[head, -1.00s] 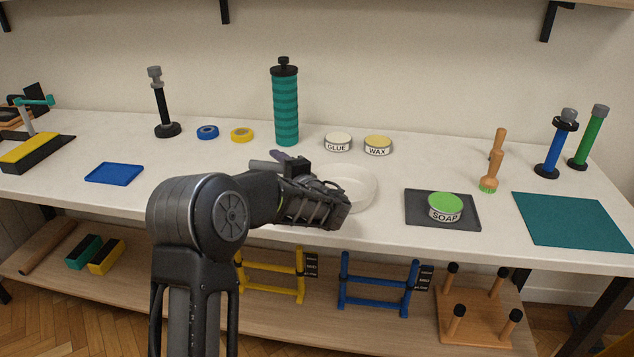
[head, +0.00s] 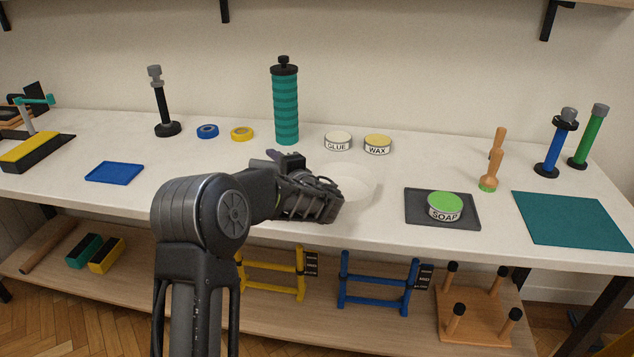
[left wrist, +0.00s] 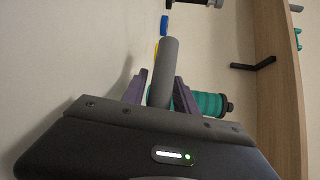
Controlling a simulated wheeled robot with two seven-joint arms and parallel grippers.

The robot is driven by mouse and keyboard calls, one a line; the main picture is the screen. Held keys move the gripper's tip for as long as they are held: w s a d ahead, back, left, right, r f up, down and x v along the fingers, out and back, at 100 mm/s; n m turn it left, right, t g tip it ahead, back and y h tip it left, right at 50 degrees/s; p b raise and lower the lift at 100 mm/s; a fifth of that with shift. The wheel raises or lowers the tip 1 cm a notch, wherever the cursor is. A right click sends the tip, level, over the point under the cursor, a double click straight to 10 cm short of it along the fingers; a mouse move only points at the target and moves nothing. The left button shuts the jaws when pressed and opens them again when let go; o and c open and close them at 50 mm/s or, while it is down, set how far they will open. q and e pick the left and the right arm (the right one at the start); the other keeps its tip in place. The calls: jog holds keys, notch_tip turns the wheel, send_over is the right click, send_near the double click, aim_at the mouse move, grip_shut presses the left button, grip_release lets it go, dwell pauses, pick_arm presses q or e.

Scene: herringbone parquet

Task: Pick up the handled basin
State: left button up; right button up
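The handled basin (head: 352,188) is a shallow white bowl on the white tabletop, just right of my left gripper in the head view; its left part is hidden by my wrist. My left gripper (head: 280,157) is low over the table and points toward the back left. In the left wrist view, a grey bar (left wrist: 167,65), which looks like the basin's handle, lies between the two purple fingers (left wrist: 160,90). Narrow gaps show beside the bar, so the fingers look open around it. My right gripper is not in view.
A teal bottle (head: 285,105) stands behind the gripper, with glue (head: 337,141) and wax (head: 377,145) tins to its right. A soap tin (head: 445,205) sits on a dark mat (head: 415,205). A blue tray (head: 114,172) lies left, with free tabletop between.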

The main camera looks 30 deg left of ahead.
pick_arm(q)
grip_shut()
dwell(0.3)
jog(key=shift+r, duration=0.1)
notch_tip(320, 180, up, 10)
jog(key=shift+p, duration=0.35)
dwell(0.3)
dwell(0.5)
